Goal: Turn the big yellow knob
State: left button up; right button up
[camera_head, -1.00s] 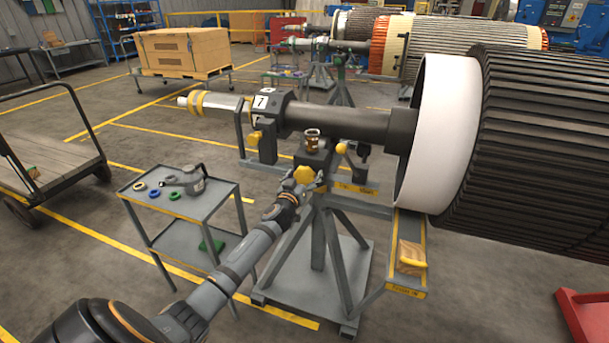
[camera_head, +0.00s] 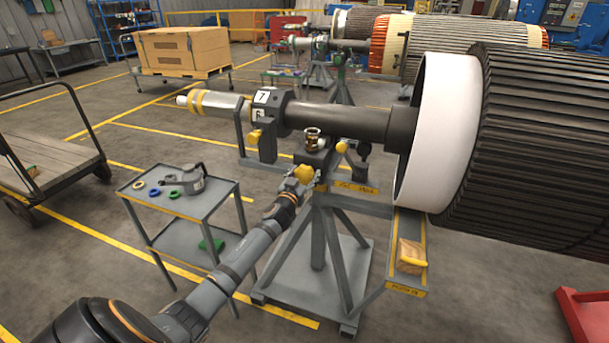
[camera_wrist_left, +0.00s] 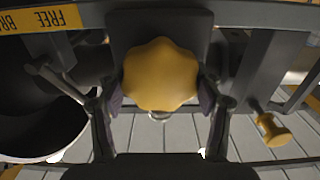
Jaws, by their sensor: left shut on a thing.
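The big yellow lobed knob (camera_head: 304,173) is on the grey rotor stand (camera_head: 318,235), below the shaft. In the left wrist view the knob (camera_wrist_left: 160,74) is seen face-on against a dark block. My left gripper (camera_head: 300,184) reaches it from the lower left. Its two fingers stand one on each side of the knob in the left wrist view (camera_wrist_left: 160,100), shut on its rim. The dark shaft (camera_head: 340,122) lies above, with a numbered collar (camera_head: 266,106) showing 7 and 6. My right gripper is not in view.
Smaller yellow knobs (camera_head: 341,147) sit near the shaft support. A ribbed rotor with a white ring (camera_head: 437,130) fills the right. A tray (camera_head: 411,257) holds a yellowish object.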

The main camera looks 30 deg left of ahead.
pick_arm(q)
jog(key=m, duration=0.3)
jog(key=shift+d+m, duration=0.1)
jog(key=shift+m, duration=0.2)
jog(key=m, duration=0.3)
jog(key=shift+m, duration=0.3)
jog(key=m, duration=0.4)
jog(key=shift+d+f+m+p, duration=0.15)
jog(key=shift+m+p, duration=0.15)
jog(key=shift+p, duration=0.05)
jog(key=shift+f+m, duration=0.1)
jog(key=shift+m, duration=1.7)
jog(key=o, duration=1.2)
jog(key=shift+c, duration=0.2)
